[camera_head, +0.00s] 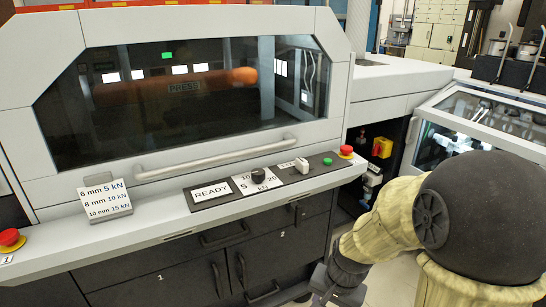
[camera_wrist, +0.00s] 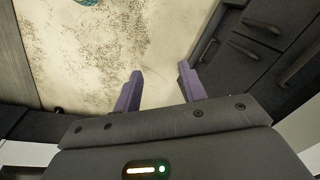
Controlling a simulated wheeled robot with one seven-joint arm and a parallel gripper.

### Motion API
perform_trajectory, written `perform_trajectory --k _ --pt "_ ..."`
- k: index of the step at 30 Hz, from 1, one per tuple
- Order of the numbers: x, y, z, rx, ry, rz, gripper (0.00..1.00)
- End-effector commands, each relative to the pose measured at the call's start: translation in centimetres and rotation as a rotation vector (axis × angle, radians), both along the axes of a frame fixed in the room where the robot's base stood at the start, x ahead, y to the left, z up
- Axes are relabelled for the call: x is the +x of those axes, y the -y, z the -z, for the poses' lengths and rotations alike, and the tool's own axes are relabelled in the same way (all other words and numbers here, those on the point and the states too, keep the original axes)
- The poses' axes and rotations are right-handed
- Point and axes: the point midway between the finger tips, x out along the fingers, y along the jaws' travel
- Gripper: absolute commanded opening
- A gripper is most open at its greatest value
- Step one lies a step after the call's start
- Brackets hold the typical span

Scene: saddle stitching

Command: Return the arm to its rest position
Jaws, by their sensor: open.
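My arm fills the right side of the head view, bent downward in front of the machine. My gripper (camera_head: 322,296) is partly seen at the bottom edge of that view, low in front of the dark drawers. In the wrist view my gripper (camera_wrist: 160,82) shows two purple fingers set apart, with nothing between them. The worn, stained floor (camera_wrist: 100,40) lies beyond the fingers.
The press machine (camera_head: 330,25) has a handrail (camera_head: 215,158) and a control panel with a READY label (camera_head: 211,193) and a red button (camera_head: 346,152). Dark drawers (camera_head: 255,265) stand below; they also show in the wrist view (camera_wrist: 245,60). A force card (camera_head: 105,199) stands on the ledge.

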Motion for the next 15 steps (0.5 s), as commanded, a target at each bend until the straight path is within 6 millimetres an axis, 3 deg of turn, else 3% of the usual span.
perform_trajectory --k 10,15 --pt "-4.3 2.7 -2.6 -0.184 0.136 -0.462 0.41" --pt "-4.3 2.8 -5.3 -0.189 0.136 -0.477 0.41"
